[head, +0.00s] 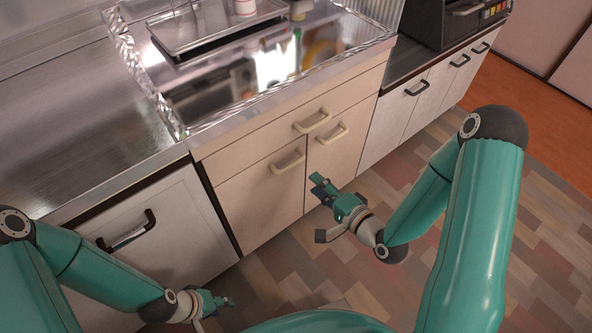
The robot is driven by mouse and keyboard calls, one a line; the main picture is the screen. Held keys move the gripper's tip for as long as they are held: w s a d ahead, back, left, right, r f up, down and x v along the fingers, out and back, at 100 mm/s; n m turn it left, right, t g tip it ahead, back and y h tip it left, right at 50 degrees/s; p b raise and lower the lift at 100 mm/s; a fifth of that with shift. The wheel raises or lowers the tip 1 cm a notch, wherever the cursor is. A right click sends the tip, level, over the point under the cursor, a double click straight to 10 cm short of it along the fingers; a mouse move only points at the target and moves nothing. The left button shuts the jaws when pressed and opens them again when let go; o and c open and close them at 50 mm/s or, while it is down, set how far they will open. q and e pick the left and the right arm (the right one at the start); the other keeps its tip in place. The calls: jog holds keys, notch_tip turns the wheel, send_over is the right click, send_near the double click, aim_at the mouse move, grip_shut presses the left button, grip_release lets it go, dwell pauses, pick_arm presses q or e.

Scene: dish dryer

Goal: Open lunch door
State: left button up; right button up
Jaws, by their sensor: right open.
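The cream cabinet under the sink has a left door (262,198) and a right door (345,150), both shut, with a drawer front (285,125) above them. Each door has a curved beige handle, the left one (288,162) and the right one (332,133). Which door is the lunch door I cannot tell. My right gripper (327,208) is open and empty, in front of and below the right door's handle, apart from it. My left gripper (220,302) is low at the bottom of the picture; its jaws are too small to read.
A white cabinet with a black handle (127,230) stands at left, and more white doors (408,112) at right. The metal sink top (255,75) holds a tray (215,28). A dark appliance (462,20) stands at the back right. The patterned floor (300,265) is clear.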

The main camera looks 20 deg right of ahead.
aim_at(294, 166)
jog(key=b+x, duration=0.1)
jog(key=x, duration=1)
jog(key=shift+w+a+b, duration=0.15)
jog(key=shift+w+b, duration=0.1)
jog(key=shift+b, duration=0.15)
pick_arm(q)
notch_tip(294, 166, down, 3)
jog(key=shift+f, duration=0.1)
pick_arm(e)
grip_shut()
